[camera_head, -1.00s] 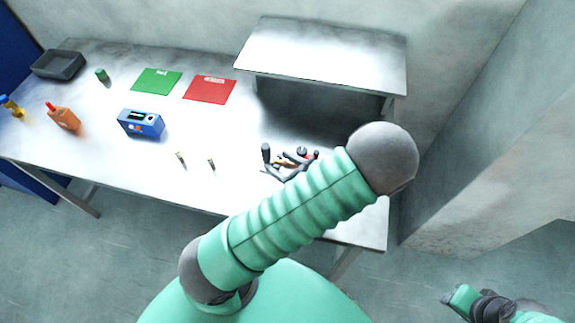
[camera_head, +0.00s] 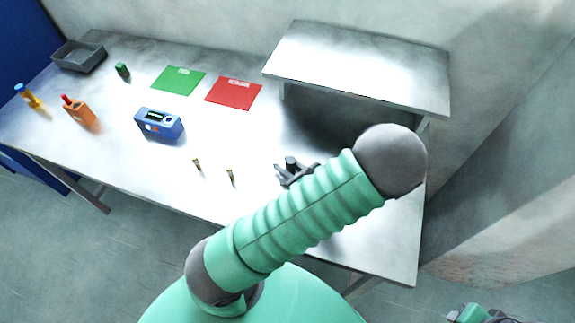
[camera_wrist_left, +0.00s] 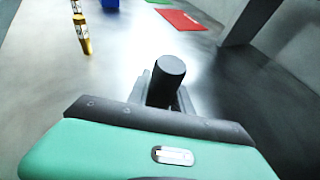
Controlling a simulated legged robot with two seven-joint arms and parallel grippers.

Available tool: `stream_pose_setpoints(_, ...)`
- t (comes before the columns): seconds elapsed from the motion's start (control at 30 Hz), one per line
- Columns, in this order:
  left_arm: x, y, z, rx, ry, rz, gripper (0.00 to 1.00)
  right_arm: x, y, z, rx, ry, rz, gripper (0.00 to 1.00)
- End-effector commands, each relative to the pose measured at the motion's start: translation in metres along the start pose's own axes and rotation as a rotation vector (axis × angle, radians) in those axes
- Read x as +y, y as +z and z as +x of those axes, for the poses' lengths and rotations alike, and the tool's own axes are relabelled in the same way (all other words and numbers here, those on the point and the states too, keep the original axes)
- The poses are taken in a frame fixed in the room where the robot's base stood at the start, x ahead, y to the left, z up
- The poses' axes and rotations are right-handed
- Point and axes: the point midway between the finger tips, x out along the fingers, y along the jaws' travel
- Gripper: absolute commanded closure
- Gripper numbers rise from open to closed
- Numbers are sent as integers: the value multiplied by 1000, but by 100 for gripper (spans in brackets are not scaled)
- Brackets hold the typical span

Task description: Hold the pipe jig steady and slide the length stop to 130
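My left gripper (camera_head: 290,178) is low over the front right of the bench, partly behind my green arm. A dark upright cylinder (camera_head: 291,163) stands between its fingers. The left wrist view shows this cylinder (camera_wrist_left: 166,80) with a finger (camera_wrist_left: 143,88) on each side; whether they press on it is not clear. It looks like a handle or post of the pipe jig, whose rest is hidden by my arm. The length stop and its scale cannot be made out. A green and grey part of my right arm (camera_head: 478,314) shows at the bottom right; its fingers cannot be made out.
Two small brass pieces (camera_head: 231,176) stand left of the gripper. Beyond are a blue device (camera_head: 160,125), a red mat (camera_head: 234,93), a green mat (camera_head: 179,80), an orange bottle (camera_head: 79,110) and a grey tray (camera_head: 80,56). A raised shelf (camera_head: 360,70) stands behind.

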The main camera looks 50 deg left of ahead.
Motion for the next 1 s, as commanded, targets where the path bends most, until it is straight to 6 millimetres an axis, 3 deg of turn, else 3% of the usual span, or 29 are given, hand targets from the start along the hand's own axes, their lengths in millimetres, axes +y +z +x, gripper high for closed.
stream_pose_setpoints(0.03, 0, 0, 0, 1, 0, 0, 84, 0, 0, 0, 0, 0, 0, 64)
stream_pose_setpoints(0.17, 0, 0, -1, 0, 0, 0, 100, 0, 0, 0, 0, 0, -1, 64)
stream_pose_setpoints(1.0, -1, -1, -2, 1, -2, 1, 100, 0, 0, 0, 0, 0, 0, 64)
